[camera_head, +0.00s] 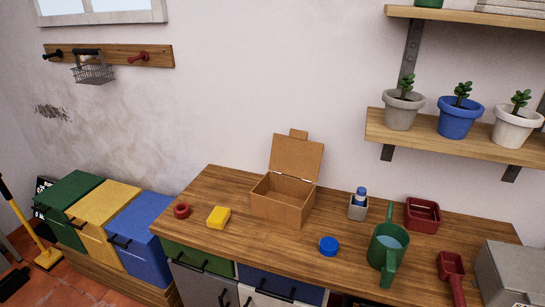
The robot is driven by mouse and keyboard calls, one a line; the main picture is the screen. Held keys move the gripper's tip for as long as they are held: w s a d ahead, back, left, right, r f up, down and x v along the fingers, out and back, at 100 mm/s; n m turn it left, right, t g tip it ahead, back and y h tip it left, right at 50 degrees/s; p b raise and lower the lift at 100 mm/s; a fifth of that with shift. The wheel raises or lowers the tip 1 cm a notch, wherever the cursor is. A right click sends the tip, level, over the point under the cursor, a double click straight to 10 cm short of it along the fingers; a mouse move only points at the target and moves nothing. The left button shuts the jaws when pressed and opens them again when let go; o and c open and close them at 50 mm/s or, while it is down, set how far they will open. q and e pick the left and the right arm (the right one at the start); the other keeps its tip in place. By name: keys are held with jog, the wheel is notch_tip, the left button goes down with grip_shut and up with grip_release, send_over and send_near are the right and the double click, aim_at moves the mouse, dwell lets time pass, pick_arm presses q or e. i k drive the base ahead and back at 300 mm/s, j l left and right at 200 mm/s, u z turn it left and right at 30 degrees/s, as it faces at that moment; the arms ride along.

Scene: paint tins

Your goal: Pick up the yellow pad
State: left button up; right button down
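The yellow pad (219,217) is a small block lying on the wooden counter (224,183), near its left end. A red ring-shaped item (182,211) is to its left and an open cardboard box (284,203) is to its right, both apart from it. Nothing covers the pad. Neither of my grippers shows in the head view.
A blue lid (328,246), a green watering can (387,249), a grey cup with a blue-capped bottle (358,206), a red tray (422,215) and a red scoop (452,274) stand farther right. Coloured bins (140,237) stand left of the counter. The counter in front of the box is clear.

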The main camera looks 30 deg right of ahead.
aim_at(218, 218)
jog(key=z, duration=0.75)
jog(key=i+j+z, duration=0.2)
jog(key=z, duration=0.15)
jog(key=i+j+z, duration=0.15)
jog(key=j+z, duration=0.25)
jog(key=i+j+z, duration=0.1)
jog(key=j+z, duration=1)
jog(key=j, duration=0.2)
